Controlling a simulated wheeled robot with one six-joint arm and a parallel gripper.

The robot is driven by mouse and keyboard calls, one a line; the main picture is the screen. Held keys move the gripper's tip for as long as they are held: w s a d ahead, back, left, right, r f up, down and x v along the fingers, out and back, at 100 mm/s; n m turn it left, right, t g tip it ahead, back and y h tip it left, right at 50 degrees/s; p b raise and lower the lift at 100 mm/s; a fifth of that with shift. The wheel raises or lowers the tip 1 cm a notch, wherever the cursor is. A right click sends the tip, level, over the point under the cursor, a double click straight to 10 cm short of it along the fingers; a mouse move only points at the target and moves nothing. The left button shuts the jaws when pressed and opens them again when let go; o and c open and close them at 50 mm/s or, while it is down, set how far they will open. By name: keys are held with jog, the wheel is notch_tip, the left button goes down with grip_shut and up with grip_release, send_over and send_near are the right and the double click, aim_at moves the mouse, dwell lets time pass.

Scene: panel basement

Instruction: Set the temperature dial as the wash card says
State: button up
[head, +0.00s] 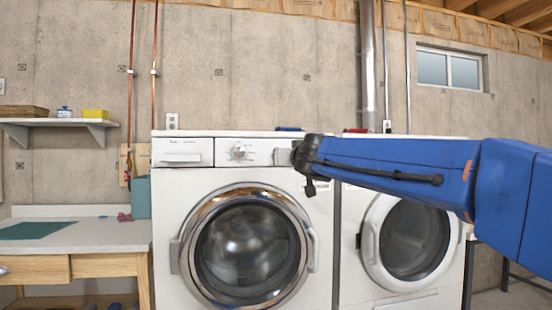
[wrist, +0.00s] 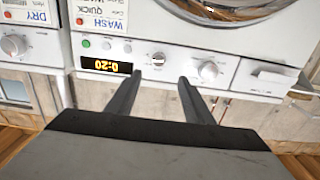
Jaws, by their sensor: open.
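The washer's control panel (wrist: 232,79) shows upside down in the wrist view. It has two round dials: a silver one near the middle (wrist: 158,60) and a white one (wrist: 208,70) nearer the drawer. I cannot read which is the temperature dial, or their settings. The wash card (wrist: 100,14), headed WASH QUICK, is cut off at the top edge, its small text unreadable. My gripper (wrist: 160,79) is open and empty, its fingertips just short of the middle dial and to either side of it in the picture. In the head view one dial (head: 239,152) shows; my arm hides the panel's right part.
A display (wrist: 106,66) reads 0:20, with small round buttons (wrist: 106,44) beside it. The detergent drawer (wrist: 275,77) is shut. The dryer (head: 349,255) stands right of the washer (head: 172,208), with a DRY card (wrist: 28,12). A bench (head: 80,240) stands left.

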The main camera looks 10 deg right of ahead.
jog(key=w, duration=1.3)
jog(key=shift+w, duration=0.35)
jog(key=shift+d, duration=0.1)
jog(key=shift+c, duration=0.2)
jog(key=c, duration=1)
